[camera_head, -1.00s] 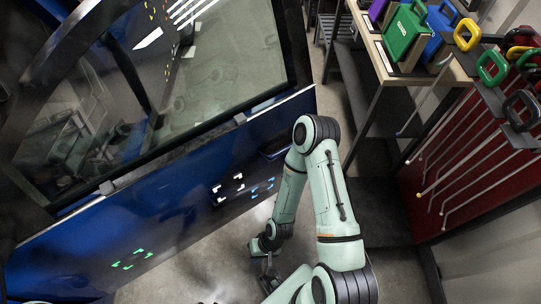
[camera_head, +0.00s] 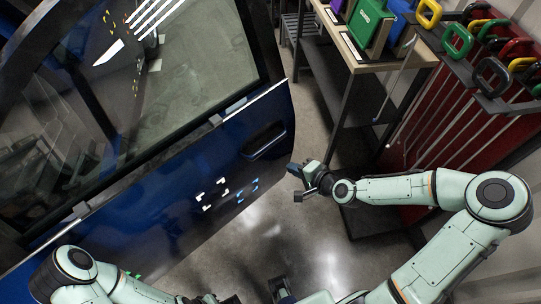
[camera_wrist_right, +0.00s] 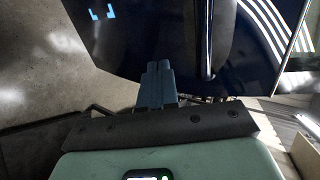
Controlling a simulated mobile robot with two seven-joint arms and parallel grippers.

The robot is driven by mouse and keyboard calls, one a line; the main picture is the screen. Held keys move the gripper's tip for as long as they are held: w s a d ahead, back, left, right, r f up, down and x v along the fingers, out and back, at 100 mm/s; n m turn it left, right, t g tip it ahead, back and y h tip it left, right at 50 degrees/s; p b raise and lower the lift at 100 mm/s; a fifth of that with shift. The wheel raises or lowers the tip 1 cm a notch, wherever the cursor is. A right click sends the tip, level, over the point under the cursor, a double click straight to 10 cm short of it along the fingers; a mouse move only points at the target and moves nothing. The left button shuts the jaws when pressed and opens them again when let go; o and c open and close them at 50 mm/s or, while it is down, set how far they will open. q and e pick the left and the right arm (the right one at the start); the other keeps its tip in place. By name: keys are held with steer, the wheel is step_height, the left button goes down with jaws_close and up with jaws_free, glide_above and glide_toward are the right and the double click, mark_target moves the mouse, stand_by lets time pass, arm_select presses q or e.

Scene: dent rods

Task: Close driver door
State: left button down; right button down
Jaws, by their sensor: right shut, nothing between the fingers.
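The blue driver door (camera_head: 150,212) stands diagonally across the left of the head view, with its window above and its handle (camera_head: 264,141) near the right edge. Whether it is ajar or latched cannot be told. My right gripper (camera_head: 293,170) is just right of the door's free edge, below the handle's height in the picture, and apart from the door. In the right wrist view its fingers (camera_wrist_right: 158,84) are shut and empty, with the dark blue door panel (camera_wrist_right: 140,35) beyond them. My left arm shows at the bottom left; its gripper (camera_head: 212,299) is cut off by the bottom edge.
A wooden-topped bench (camera_head: 385,58) with a green case (camera_head: 371,22) stands at the upper right. Beside it, a red rack (camera_head: 440,125) holds several rods with coloured handles. Grey floor (camera_head: 285,235) is open between the door and the bench.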

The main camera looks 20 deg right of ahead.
steer(key=b, duration=0.3)
glide_toward(270, 155)
steer(key=a, duration=0.3)
steer(key=shift+w+a+r, duration=0.1)
steer(key=shift+w+a, duration=0.1)
steer(key=shift+w, duration=0.55)
steer(key=shift+w+a+r, duration=0.15)
steer(key=shift+w+a, duration=0.05)
steer(key=shift+w, duration=0.55)
steer(key=shift+w+a+r, duration=0.1)
steer(key=shift+w+a, duration=0.1)
steer(key=shift+w, duration=0.5)
